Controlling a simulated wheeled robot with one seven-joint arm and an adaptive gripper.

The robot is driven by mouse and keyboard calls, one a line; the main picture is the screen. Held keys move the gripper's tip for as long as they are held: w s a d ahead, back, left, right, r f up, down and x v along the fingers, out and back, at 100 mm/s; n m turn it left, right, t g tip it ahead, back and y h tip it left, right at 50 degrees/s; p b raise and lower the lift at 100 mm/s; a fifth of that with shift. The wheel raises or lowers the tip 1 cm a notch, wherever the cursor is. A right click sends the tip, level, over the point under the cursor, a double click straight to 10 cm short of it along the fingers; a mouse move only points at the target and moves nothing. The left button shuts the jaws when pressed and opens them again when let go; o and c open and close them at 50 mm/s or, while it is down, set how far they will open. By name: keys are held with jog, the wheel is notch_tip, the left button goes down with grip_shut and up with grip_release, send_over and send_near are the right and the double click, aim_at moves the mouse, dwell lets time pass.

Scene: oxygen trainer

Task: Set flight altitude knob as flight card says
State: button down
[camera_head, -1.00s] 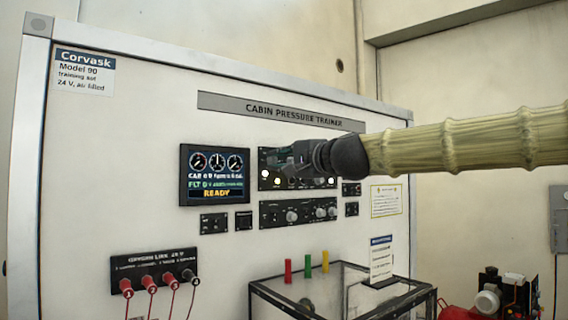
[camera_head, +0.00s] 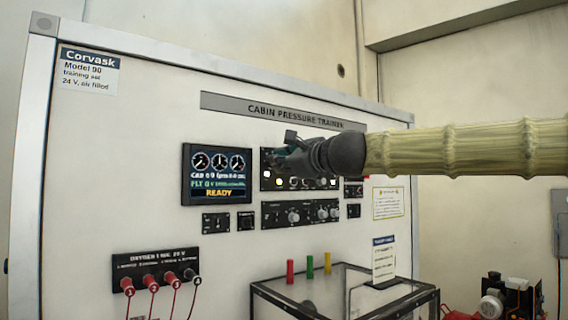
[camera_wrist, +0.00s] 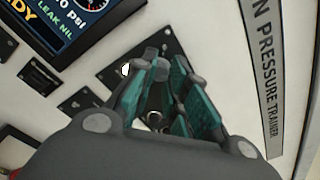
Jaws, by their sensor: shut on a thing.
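The cabin pressure trainer (camera_head: 130,150) is a white upright panel with black control units. My gripper (camera_head: 283,157) is at the upper control unit (camera_head: 268,184), and its fingers cover part of that unit and its knobs. In the wrist view, my gripper (camera_wrist: 160,85) has its teal-padded fingers against the panel, shut on a small control whose shape is mostly hidden. I cannot tell which knob it is. The display (camera_head: 216,174) reads CAB and FLT lines with READY below. The flight card (camera_head: 383,260) is a white sheet above the clear case; its text is too small to read.
A lower control unit (camera_head: 301,213) with several knobs sits under the upper one. A clear black-framed case (camera_head: 330,285) stands in front, with red, green and yellow pegs at its back. The oxygen link block (camera_head: 155,270) has several plugged leads at lower left.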

jog(key=m+b, duration=0.3)
jog(key=m, duration=0.7)
jog(key=shift+r+h, duration=0.1)
jog(key=shift+h, duration=0.2)
jog(key=shift+m, duration=0.4)
jog(key=c, duration=1.4)
grip_release()
jog(key=shift+w, duration=0.2)
jog(key=shift+o, duration=0.2)
jog(key=shift+s, duration=0.2)
jog(key=v, duration=1.1)
jog(key=shift+s+d, duration=0.25)
jog(key=shift+d, duration=0.1)
